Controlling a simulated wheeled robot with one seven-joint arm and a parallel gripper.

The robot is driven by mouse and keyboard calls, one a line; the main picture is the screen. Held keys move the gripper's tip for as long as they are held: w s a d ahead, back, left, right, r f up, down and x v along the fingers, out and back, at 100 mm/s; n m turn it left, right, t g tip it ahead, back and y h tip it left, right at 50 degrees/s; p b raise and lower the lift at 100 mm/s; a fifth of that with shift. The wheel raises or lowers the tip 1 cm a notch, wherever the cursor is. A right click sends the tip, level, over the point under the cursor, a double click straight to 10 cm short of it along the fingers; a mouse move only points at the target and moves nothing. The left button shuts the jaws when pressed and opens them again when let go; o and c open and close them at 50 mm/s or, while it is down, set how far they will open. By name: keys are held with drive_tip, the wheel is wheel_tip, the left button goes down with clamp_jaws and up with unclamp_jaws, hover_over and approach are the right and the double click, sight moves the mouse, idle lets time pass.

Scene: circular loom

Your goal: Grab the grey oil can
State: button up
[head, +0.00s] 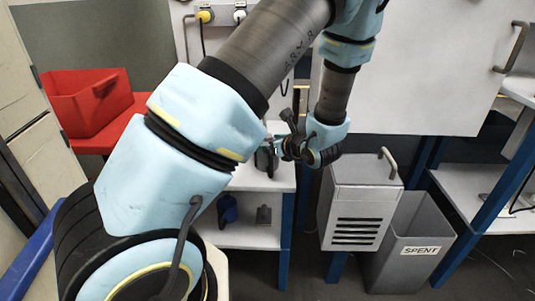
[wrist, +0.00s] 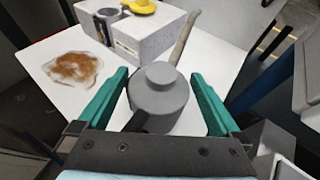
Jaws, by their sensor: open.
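The grey oil can (wrist: 158,98) stands on a white surface in the wrist view, with a round body, a stepped top and a long thin spout or rod (wrist: 184,38) pointing away. My gripper (wrist: 160,74) is open, with one green finger on each side of the can. Gaps show between the fingers and the can, and it does not look gripped. A dark part at the can's near lower side is partly hidden by the gripper's base. In the head view my gripper (head: 293,143) is small and dark above the white bench, and the can there is hard to make out.
A pale block (wrist: 150,35) with a yellow item (wrist: 139,6) stands behind the can. A brown-stained clear patch (wrist: 73,67) lies to the left. In the head view, a grey cabinet (head: 355,215) and the SPENT bin (head: 412,250) stand right of the bench; a red bin (head: 80,105) is left.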

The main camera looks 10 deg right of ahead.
drive_tip(key=c, duration=1.5)
drive_tip(key=shift+r, duration=0.1)
